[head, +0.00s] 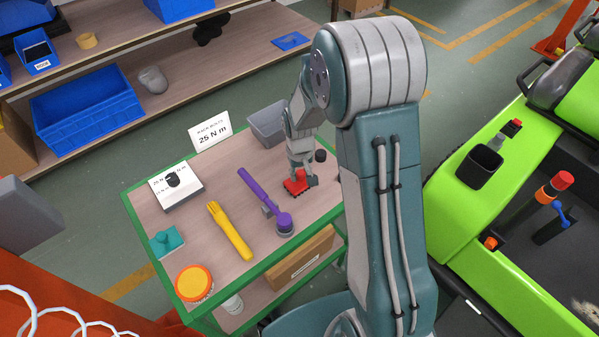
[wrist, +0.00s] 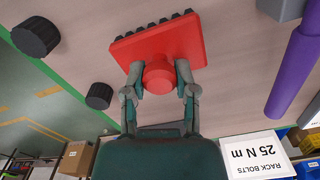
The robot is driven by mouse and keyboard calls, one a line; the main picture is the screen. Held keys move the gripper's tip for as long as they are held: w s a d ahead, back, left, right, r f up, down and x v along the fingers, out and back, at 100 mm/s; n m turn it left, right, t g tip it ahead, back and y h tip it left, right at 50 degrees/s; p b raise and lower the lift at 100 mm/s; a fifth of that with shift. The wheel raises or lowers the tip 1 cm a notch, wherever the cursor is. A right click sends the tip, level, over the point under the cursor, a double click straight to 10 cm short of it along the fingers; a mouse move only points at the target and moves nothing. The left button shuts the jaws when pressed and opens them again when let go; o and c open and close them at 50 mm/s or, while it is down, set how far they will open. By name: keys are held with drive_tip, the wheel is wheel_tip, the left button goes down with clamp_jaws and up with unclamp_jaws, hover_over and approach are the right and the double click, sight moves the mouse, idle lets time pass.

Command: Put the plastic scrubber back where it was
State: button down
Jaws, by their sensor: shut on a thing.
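The plastic scrubber is a red block with a round knob and black bristles; it shows near the right side of the cart top in the head view (head: 295,187) and at the upper middle in the wrist view (wrist: 172,42). My gripper (wrist: 160,88) is shut on the knob, one finger on each side. In the head view my gripper (head: 299,168) reaches down to the scrubber from above. The scrubber is at or just above the cart top; I cannot tell whether it touches. The green-edged cart top (head: 205,180) lies beneath it.
A purple wrench (head: 258,187), a yellow tool (head: 230,232), a teal block (head: 166,241) and an orange-yellow disc (head: 194,282) lie to the left. Black knobs (wrist: 36,37) sit beside the scrubber. A grey bin (head: 268,124) and a torque sign (head: 211,132) stand behind.

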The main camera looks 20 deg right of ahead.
drive_tip(key=shift+d, duration=0.15)
drive_tip(key=c, duration=0.5)
unclamp_jaws()
drive_tip(key=shift+o, duration=0.5)
drive_tip(key=shift+a, duration=0.3)
drive_tip(key=shift+d, duration=0.1)
